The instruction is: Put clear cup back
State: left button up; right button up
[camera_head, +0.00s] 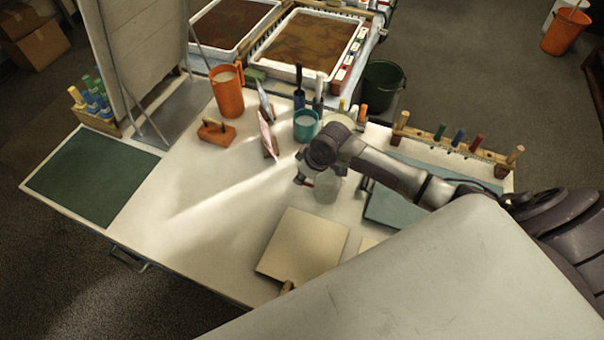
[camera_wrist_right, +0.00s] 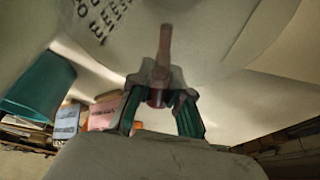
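A clear cup (camera_head: 326,188) stands on the white table in the head view, right of its middle, partly hidden by my right arm. My right gripper (camera_head: 305,181) is low over the table, right at the cup's left side. In the right wrist view its two green-padded fingers (camera_wrist_right: 160,112) are apart, with a reddish-brown stick-like shape seen between them. Whether the fingers press on the cup is not clear. My left gripper is not in view.
A teal mug (camera_head: 306,125) and propped cards (camera_head: 268,137) stand behind the gripper. An orange jug (camera_head: 228,91) is farther left. A cream board (camera_head: 302,245) lies in front, a blue-grey mat (camera_head: 390,211) at right. A peg rack (camera_head: 460,146) lines the right edge. The table's left middle is clear.

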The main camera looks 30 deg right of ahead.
jog(key=o, duration=0.4)
jog(key=shift+o, duration=0.2)
jog(key=v, duration=1.2)
jog(key=shift+r, duration=0.15)
